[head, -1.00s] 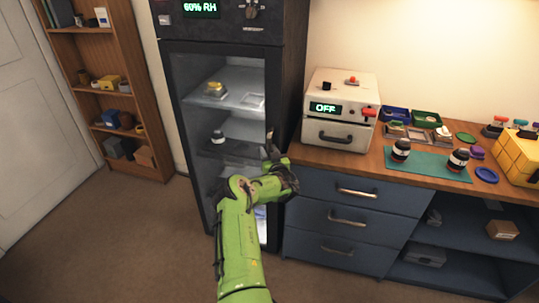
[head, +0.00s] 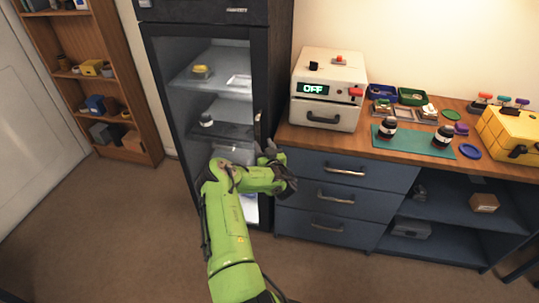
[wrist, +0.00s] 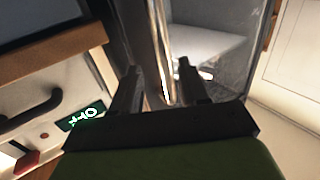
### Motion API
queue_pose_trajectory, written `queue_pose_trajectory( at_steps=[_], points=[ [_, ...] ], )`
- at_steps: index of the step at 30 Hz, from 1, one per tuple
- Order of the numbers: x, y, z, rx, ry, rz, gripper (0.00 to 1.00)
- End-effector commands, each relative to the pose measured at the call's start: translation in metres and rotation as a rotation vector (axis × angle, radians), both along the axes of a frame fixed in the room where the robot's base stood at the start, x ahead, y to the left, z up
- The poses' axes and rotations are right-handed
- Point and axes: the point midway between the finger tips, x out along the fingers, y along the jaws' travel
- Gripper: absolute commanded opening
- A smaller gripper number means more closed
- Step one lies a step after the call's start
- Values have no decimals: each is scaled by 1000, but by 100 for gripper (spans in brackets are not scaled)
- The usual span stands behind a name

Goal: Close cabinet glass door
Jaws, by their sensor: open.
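The cabinet (head: 272,90) is tall and dark, with a glass door (head: 180,105) in a black frame on its front. The door appears shut or nearly shut; I cannot tell whether a small gap is left. Its upright handle (head: 258,130) is at the right edge. My gripper (head: 272,158) is open just below and in front of the handle. In the wrist view, my two dark fingers (wrist: 158,85) are apart, with a shiny upright bar (wrist: 161,50) beyond and between them. Contact cannot be told. My arm hides the lower door.
A blue drawer unit (head: 345,195) with a wooden top stands to the right, close to my gripper. A white box (head: 327,90) reading OFF sits on it. A bookshelf (head: 140,105) stands left. The carpet (head: 110,220) is clear at the left.

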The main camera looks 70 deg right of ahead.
Motion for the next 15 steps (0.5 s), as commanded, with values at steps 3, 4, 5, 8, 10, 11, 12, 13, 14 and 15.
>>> queue_pose_trajectory(
  at_steps=[3,4,5,8,10,11,12,13,14,15],
  points=[
    [-22,28,3,3,6,-3,44],
    [-26,35,4,2,6,-2,44],
    [-31,41,4,1,5,-2,44],
    [-44,59,4,-2,4,0,44],
    [-51,68,3,-2,1,0,44],
    [-53,70,3,-3,0,1,44],
    [-55,73,3,-4,0,2,44],
    [-56,75,3,-5,0,2,44],
    [-56,76,3,-5,0,2,44],
    [-57,76,3,-5,0,3,44]
  ],
)
